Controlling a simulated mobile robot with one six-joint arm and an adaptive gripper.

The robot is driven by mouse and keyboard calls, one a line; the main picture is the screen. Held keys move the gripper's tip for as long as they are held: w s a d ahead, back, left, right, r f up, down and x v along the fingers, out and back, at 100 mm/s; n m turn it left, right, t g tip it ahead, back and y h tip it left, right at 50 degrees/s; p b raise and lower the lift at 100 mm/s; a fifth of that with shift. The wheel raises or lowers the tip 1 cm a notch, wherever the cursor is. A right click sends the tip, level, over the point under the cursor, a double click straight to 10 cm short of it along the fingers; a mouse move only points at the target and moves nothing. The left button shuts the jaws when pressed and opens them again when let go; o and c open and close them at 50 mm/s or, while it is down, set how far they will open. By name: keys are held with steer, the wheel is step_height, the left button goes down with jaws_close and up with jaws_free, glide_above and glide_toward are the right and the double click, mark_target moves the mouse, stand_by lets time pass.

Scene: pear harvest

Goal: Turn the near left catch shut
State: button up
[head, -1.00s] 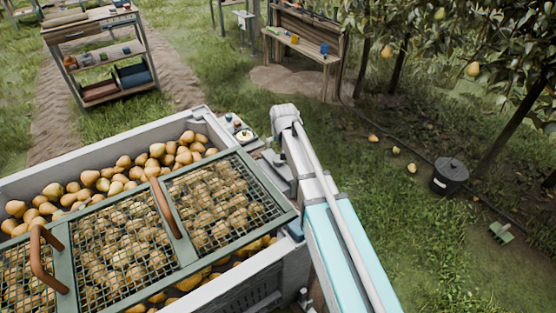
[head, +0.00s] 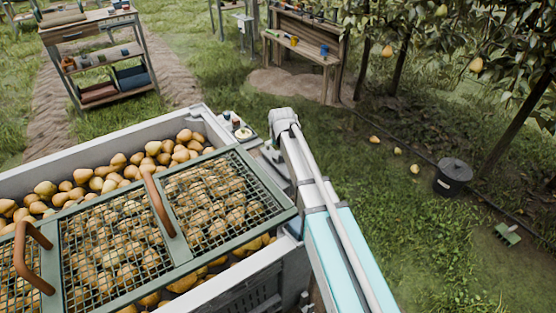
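A large grey crate (head: 100,150) full of pears stands at the lower left of the head view. A green-framed mesh lid (head: 172,235) with two brown handles (head: 158,205) lies over part of it at a slant. I cannot make out the near left catch; the crate's near left part lies outside the picture. My arm, white and turquoise, reaches up from the bottom along the crate's right side. My gripper is not visible.
A shelf cart (head: 103,60) stands at the back left, and a wooden bench (head: 303,50) at the back middle. Pear trees, a few fallen pears (head: 398,151), a black bucket (head: 453,177) and a green brush-like thing (head: 507,233) are at the right. Grass between is open.

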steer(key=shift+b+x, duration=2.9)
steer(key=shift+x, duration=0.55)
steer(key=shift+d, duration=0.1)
